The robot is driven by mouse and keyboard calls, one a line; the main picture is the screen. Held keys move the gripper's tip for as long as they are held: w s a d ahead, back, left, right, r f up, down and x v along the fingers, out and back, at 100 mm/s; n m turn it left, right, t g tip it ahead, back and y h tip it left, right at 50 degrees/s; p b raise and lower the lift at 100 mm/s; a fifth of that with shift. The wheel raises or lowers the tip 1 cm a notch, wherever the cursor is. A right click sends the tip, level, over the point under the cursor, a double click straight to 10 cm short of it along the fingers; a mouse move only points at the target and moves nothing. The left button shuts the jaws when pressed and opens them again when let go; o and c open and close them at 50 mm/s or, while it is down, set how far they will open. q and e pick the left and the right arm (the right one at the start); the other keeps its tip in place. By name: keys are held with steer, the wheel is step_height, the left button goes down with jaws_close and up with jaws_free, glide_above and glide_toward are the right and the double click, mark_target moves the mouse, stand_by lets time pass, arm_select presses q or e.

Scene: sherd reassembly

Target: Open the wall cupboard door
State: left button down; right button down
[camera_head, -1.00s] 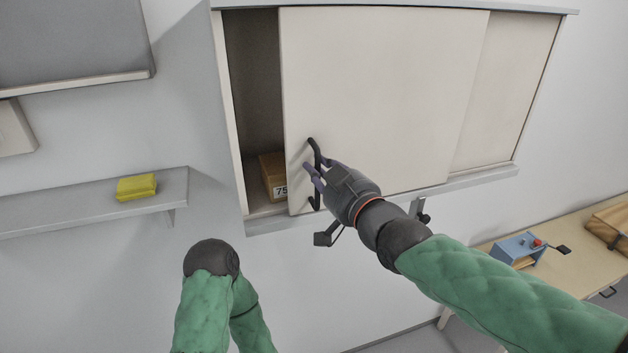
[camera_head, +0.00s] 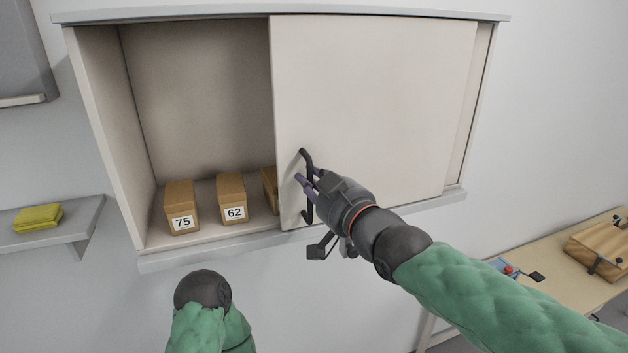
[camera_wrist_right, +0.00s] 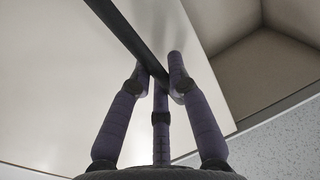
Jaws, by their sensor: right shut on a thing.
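The wall cupboard's pale sliding door (camera_head: 375,100) stands partly open, with the left half of the cupboard (camera_head: 195,95) uncovered. A dark bar handle (camera_head: 307,160) sits near the door's left edge. My right gripper (camera_head: 308,188) is shut on this handle. In the right wrist view the purple-grey fingers (camera_wrist_right: 160,85) close around the dark handle bar (camera_wrist_right: 130,35), with the door (camera_wrist_right: 60,80) behind it. My left arm shows at the bottom, but its gripper is out of view.
Inside the cupboard stand a box marked 75 (camera_head: 181,205), a box marked 62 (camera_head: 232,197) and a third box (camera_head: 270,186) partly hidden by the door. A yellow cloth (camera_head: 38,217) lies on a shelf (camera_head: 70,232) at left. A workbench (camera_head: 560,262) stands at lower right.

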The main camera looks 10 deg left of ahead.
steer(key=c, duration=1.1)
jaws_free()
steer(key=shift+c, duration=0.2)
steer(key=v, duration=1.2)
